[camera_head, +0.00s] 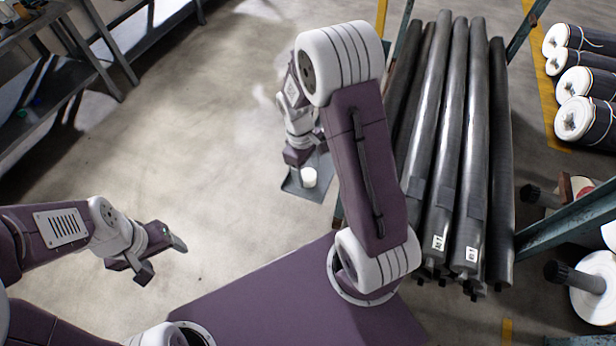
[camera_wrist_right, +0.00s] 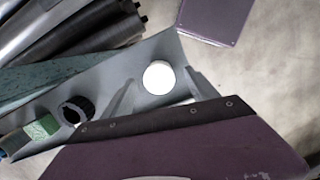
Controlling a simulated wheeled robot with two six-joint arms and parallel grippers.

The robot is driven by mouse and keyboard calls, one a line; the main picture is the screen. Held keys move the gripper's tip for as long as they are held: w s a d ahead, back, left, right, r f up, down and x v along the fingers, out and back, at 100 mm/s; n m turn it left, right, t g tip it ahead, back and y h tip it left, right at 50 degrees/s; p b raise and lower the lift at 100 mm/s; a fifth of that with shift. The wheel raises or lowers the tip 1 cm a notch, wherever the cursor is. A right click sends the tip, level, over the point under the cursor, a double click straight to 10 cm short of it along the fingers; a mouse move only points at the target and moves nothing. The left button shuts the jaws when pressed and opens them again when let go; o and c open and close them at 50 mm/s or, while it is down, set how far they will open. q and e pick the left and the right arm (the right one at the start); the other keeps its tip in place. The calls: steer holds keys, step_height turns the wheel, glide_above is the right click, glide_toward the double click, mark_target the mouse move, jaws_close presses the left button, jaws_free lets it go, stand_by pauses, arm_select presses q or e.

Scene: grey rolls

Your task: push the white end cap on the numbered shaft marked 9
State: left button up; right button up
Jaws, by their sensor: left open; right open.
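The white end cap (camera_head: 309,177) sits on a grey tray (camera_head: 294,188) beside the rack of rolls. My right gripper (camera_head: 304,166) is open just above or around it. In the right wrist view, the round white cap (camera_wrist_right: 158,77) shows between the two spread fingertips; I cannot tell whether they touch it. Several long dark rolls (camera_head: 445,130) lie side by side with shaft ends at the near side. Two carry small white labels (camera_head: 439,242) too small to read surely, so I cannot pick out shaft 9. My left gripper (camera_head: 163,258) is open and empty over the floor.
In the right wrist view, a black ring (camera_wrist_right: 76,109) and a green block (camera_wrist_right: 41,128) lie on the tray's left part. Green rack posts (camera_head: 560,222) border the rolls. White-ended rolls (camera_head: 585,118) lie at right. Shelving stands top left; open floor lies between.

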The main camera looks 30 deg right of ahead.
step_height(320, 180, down, 3)
steer(key=shift+d+r, duration=0.1)
steer(key=shift+d, duration=0.05)
steer(key=c, duration=1.4)
steer(key=shift+r, duration=0.15)
steer(key=shift+r, duration=0.4)
steer(key=r, duration=0.2)
steer(key=s+r, duration=0.1)
steer(key=r, duration=0.1)
steer(key=shift+s+d, duration=0.1)
steer(key=s+r, duration=0.2)
steer(key=s, duration=0.1)
steer(key=s+d+r, duration=0.1)
steer(key=s+r, duration=0.1)
steer(key=s, duration=0.1)
steer(key=s+r+p, duration=0.1)
steer(key=s+r, duration=0.1)
steer(key=s, duration=0.2)
steer(key=shift+s+d, duration=0.1)
steer(key=shift+d, duration=0.2)
